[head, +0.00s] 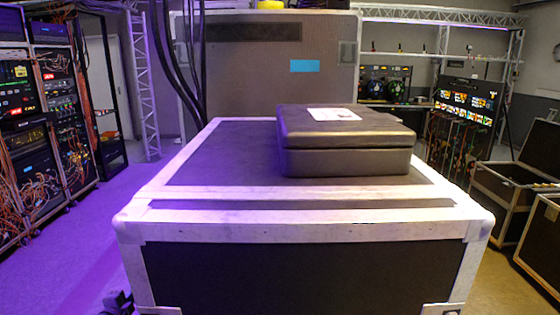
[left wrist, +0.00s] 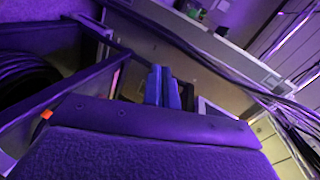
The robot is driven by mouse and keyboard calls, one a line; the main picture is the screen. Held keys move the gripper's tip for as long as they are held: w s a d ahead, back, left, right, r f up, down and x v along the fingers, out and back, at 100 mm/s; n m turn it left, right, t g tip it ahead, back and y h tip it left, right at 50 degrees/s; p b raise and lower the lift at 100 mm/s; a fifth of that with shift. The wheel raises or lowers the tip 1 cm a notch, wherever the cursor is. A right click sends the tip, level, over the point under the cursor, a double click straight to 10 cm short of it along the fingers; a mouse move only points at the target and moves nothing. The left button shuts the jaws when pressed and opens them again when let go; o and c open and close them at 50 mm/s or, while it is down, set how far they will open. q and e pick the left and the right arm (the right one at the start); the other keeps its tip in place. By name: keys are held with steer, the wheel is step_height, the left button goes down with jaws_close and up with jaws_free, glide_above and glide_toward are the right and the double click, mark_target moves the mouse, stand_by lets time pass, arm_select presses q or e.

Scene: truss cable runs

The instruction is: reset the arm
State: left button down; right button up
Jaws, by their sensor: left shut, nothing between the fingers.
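My left gripper (left wrist: 163,80) shows in the left wrist view, its two fingers close together and empty. It touches nothing that I can make out. A dark closed case (head: 345,158) with a white label lies on the right part of a large flight case (head: 210,180) with pale metal edges, straight ahead in the head view.
Equipment racks with loose orange cables (head: 70,155) stand at the left. A truss upright (head: 142,80) and hanging black cables (head: 183,70) are behind. An open case (head: 510,195) stands at the right. Purple-lit floor (head: 75,255) is clear at the left.

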arm_select(q)
steer(key=s+a+f+n+g+y, duration=0.2)
steer(key=s+a+f+g, duration=0.1)
steer(key=s+f, duration=0.5)
steer(key=s+a+f+n+g+y, duration=0.25)
steer(key=s+f, duration=0.25)
steer(key=s, duration=0.5)
steer(key=s+a+f+n+g+y, duration=0.1)
steer(key=s+a+f+n+g, duration=0.15)
steer(key=s, duration=0.85)
steer(key=s+a+f+n+g+y, duration=0.15)
steer(key=s+f+g, duration=0.25)
steer(key=s, duration=0.7)
steer(key=s+d+f+n+h, duration=0.1)
steer(key=s+d+f+h, duration=0.1)
steer(key=d, duration=1.2)
steer(key=s+d+f+n+g+h, duration=0.1)
steer(key=d+f, duration=0.4)
steer(key=d, duration=0.9)
steer(key=s+d+f+n+h, duration=0.3)
steer(key=d+h, duration=0.2)
steer(key=d, duration=0.9)
steer(key=shift+d+f, duration=0.3)
steer(key=shift+s, duration=0.1)
